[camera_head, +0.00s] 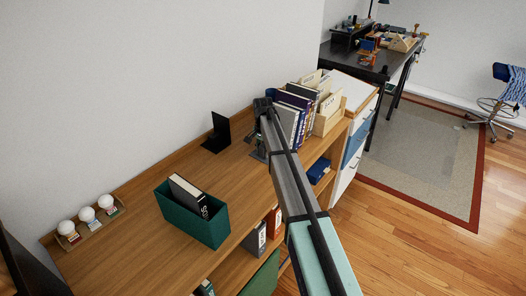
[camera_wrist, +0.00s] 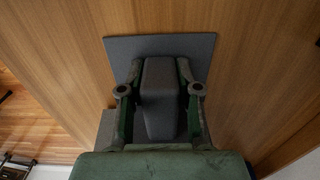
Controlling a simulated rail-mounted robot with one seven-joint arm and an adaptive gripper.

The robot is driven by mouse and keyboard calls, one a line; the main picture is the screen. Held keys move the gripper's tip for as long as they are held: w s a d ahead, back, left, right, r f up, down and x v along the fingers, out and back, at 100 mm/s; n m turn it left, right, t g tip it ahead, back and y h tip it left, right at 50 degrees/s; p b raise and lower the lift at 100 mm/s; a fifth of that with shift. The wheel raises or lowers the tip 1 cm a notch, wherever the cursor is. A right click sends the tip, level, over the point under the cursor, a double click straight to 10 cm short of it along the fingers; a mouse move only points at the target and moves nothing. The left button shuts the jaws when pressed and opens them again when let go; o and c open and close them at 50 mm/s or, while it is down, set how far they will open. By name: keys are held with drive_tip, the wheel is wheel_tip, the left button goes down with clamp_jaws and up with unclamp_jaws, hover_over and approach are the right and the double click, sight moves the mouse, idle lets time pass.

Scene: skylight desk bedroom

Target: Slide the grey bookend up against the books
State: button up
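The grey bookend (camera_wrist: 160,45) shows in the wrist view as a flat grey plate on the wooden top, directly below my gripper (camera_wrist: 160,92). A dark grey block lies between the finger links; I cannot tell whether it is the fingertips or part of the bookend. In the head view my gripper (camera_head: 262,140) is low over the shelf top, just left of the books (camera_head: 290,112). The grey bookend there (camera_head: 258,156) is mostly hidden by my gripper and arm. The books stand upright in a row; my arm hides the space between them and the bookend.
A black bookend (camera_head: 218,132) stands near the wall. A green box (camera_head: 207,229) with a dark book stands at the front. A small rack of white-topped jars (camera_head: 87,222) is at left. A wooden file holder (camera_head: 328,119) stands right of the books.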

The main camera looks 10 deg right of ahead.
clamp_jaws()
drive_tip(key=shift+w+d, duration=0.1)
drive_tip(key=shift+w+d, duration=0.75)
drive_tip(key=o, duration=1.1)
unclamp_jaws()
drive_tip(key=shift+d, duration=0.1)
drive_tip(key=shift+s, duration=0.1)
